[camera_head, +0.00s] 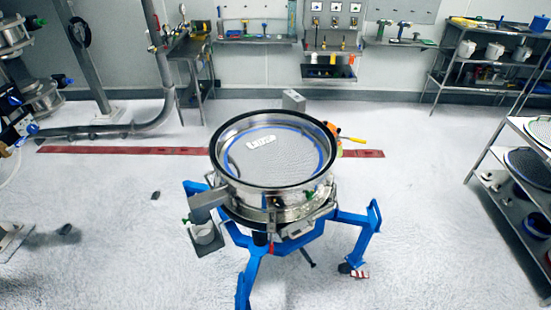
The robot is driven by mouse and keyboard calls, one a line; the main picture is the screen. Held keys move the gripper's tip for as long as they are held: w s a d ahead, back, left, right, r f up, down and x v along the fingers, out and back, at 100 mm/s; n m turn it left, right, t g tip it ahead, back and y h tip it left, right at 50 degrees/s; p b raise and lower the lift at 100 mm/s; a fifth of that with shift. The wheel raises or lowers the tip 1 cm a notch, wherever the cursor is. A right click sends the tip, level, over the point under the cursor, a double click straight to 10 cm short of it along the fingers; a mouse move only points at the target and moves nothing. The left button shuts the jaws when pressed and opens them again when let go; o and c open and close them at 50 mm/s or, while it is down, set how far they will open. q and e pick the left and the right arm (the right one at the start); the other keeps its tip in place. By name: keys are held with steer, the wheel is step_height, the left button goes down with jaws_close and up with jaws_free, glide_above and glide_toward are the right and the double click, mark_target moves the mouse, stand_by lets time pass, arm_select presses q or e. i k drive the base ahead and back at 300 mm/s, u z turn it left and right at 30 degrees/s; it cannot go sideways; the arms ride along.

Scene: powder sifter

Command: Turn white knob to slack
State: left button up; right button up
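A round steel sifter (275,195) with an open top, a black rim and a blue ring inside stands near the middle of the room. It sits on a blue frame (252,270) with splayed legs. A small white piece with dark marks (261,142) lies on its mesh. A steel spout (208,200) sticks out at the sifter's left, above a small whitish container (203,233). Clamps show around the sifter's lower side. I cannot make out a white knob for certain. Neither of my grippers shows in this view.
A rack with mesh discs (520,165) stands at the right, and a shelf unit (480,70) at the back right. Steel piping (155,110) and machinery are at the left. A red floor strip (130,151) runs behind the sifter. The pale floor around the sifter is mostly clear.

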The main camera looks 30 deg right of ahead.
mark_target(329, 178)
steer(key=z, duration=1.35)
steer(key=k, duration=0.35)
steer(key=z, duration=0.85)
steer(key=i, duration=1.45)
steer(key=u, duration=0.6)
